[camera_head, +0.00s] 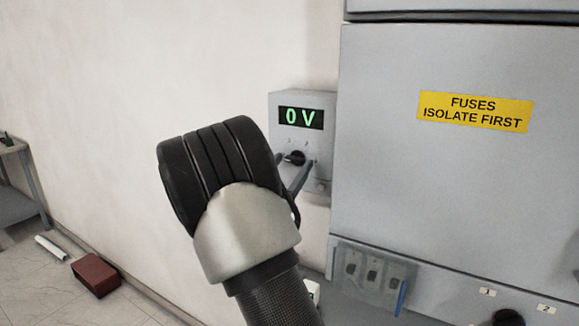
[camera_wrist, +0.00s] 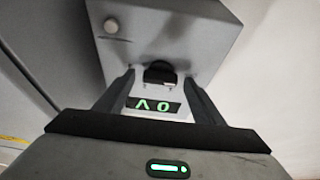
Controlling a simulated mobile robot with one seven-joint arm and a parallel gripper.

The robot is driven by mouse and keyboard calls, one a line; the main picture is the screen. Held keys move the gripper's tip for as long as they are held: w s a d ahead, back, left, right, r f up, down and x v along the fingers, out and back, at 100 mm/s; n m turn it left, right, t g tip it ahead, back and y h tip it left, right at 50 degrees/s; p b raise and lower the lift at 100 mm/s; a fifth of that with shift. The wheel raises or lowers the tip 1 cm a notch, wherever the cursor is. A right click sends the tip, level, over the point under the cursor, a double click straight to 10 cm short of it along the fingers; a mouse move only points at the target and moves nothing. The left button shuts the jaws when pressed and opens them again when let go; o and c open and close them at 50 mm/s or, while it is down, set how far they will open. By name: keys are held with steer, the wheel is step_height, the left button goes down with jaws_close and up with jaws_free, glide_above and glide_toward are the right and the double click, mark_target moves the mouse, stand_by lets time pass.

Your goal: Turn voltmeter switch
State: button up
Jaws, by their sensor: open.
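The voltmeter (camera_head: 278,128) is a grey box on the white wall, left of the large grey cabinet. Its display (camera_head: 300,117) reads "0 V" in green. Its black rotary switch (camera_head: 295,158) sits below the display. My gripper (camera_head: 293,176) is open, with its fingers reaching toward the switch, one on each side of it in the head view. In the wrist view the voltmeter (camera_wrist: 190,32) appears upside down, and the black switch (camera_wrist: 160,73) lies between the fingertips of my gripper (camera_wrist: 160,82). I cannot tell whether the fingers touch the switch.
The grey cabinet (camera_head: 440,190) with a yellow "FUSES ISOLATE FIRST" label (camera_head: 475,111) stands close on the right. A clear-fronted holder (camera_head: 372,275) is at its lower left. A red-brown box (camera_head: 95,275) and a white roll (camera_head: 50,248) lie on the floor at left.

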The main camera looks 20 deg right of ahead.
steer(key=c, duration=1)
steer(key=shift+c, duration=0.2)
